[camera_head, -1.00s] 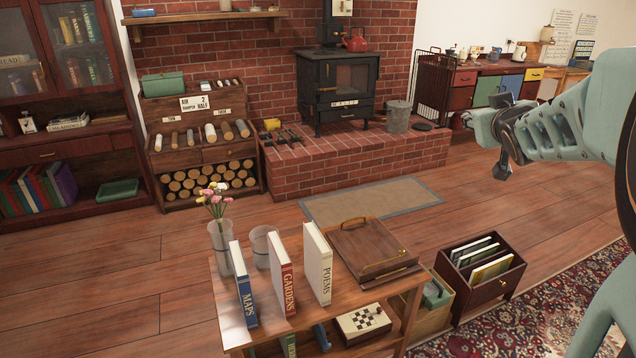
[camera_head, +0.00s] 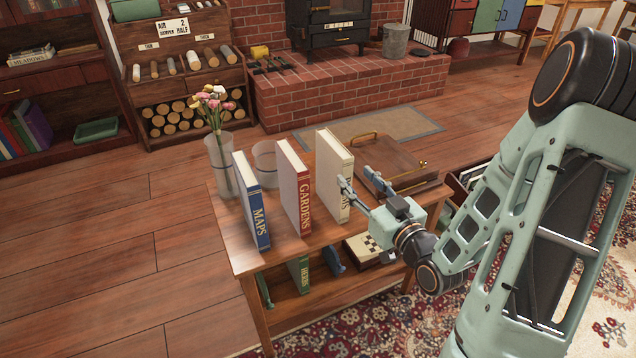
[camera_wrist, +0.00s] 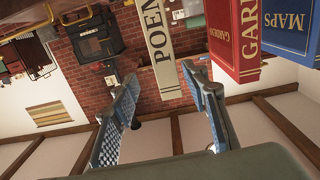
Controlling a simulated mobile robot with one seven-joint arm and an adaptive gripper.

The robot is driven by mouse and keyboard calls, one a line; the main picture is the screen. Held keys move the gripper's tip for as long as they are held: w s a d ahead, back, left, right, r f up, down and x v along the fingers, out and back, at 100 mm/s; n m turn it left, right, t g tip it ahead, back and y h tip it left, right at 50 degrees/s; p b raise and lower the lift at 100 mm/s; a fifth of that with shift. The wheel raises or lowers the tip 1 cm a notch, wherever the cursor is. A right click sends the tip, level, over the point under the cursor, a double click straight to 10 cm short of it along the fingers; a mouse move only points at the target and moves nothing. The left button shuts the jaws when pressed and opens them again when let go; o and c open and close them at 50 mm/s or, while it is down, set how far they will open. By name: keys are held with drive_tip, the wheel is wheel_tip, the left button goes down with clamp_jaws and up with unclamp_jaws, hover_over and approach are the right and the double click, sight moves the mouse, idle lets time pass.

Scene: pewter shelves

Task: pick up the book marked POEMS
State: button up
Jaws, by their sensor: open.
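The cream POEMS book (camera_head: 332,172) stands upright on the small wooden table, the rightmost of three spaced books. In the head view my gripper (camera_head: 356,180) is in front of its spine and hides part of the lettering. My gripper also shows in the wrist view (camera_wrist: 160,78), open and empty, its two padded fingers apart. In that view the picture is upside down, and the spine of the POEMS book (camera_wrist: 159,42) appears between the fingertips. It seems just beyond them; I cannot tell whether either finger touches it.
The red GARDENS book (camera_head: 295,188) and blue MAPS book (camera_head: 251,205) stand to the left on the table (camera_head: 290,247). A flower vase (camera_head: 221,165) and a clear container (camera_head: 266,160) are behind them. A wooden case (camera_head: 395,172) lies close right of POEMS.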

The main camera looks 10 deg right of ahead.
sight(333, 156)
drive_tip(key=shift+a, duration=0.3)
drive_tip(key=shift+w+a, duration=0.25)
drive_tip(key=shift+w, duration=0.05)
drive_tip(key=b+x, duration=0.2)
drive_tip(key=x, duration=0.8)
drive_tip(key=shift+c, duration=0.4)
clamp_jaws()
drive_tip(key=shift+r, duration=0.15)
